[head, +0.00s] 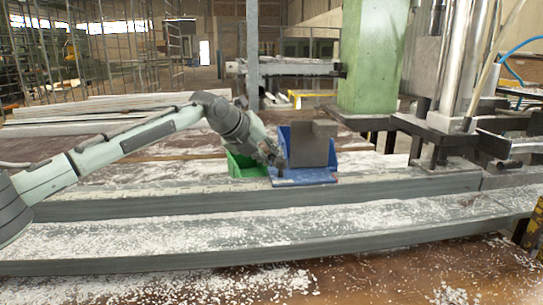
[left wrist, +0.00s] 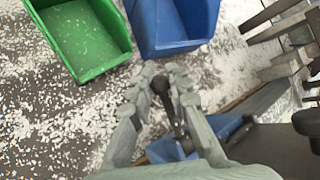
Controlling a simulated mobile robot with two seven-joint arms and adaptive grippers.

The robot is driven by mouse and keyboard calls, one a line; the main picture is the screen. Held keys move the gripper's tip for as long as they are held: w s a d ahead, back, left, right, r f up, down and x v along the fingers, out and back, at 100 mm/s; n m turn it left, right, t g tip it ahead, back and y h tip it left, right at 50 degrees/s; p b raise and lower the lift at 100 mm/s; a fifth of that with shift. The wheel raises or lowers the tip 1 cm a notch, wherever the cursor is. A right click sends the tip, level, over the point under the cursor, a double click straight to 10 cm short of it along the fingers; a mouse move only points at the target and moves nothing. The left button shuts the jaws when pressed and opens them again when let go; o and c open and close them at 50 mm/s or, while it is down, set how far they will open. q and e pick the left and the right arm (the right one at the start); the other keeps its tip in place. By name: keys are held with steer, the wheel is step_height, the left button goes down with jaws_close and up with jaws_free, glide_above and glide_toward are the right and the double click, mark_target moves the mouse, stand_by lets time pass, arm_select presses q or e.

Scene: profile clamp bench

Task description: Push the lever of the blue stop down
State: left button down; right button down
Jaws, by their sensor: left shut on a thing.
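The blue stop (head: 303,178) sits on the grey bench profile in the middle of the head view. It has a flat blue base and a grey-brown block (head: 308,147) on it. Its blue base also shows in the left wrist view (left wrist: 166,150), partly hidden by my fingers. A dark lever with a round knob (left wrist: 160,84) rises from it. My left gripper (head: 275,160), also in the left wrist view (left wrist: 163,84), is shut on the lever near its knob, the fingers on either side. The lever's exact angle is hard to tell. My right gripper is not in view.
A green bin (left wrist: 82,38) and a blue bin (left wrist: 172,24) stand close beyond my left gripper. A green column (head: 372,55) and metal machine parts (head: 460,110) stand to the right. White chips cover the profiles and table.

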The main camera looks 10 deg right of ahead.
arm_select(q)
steer(key=c, duration=1.4)
jaws_free()
steer(key=v, duration=1.2)
steer(key=shift+s+d, duration=0.1)
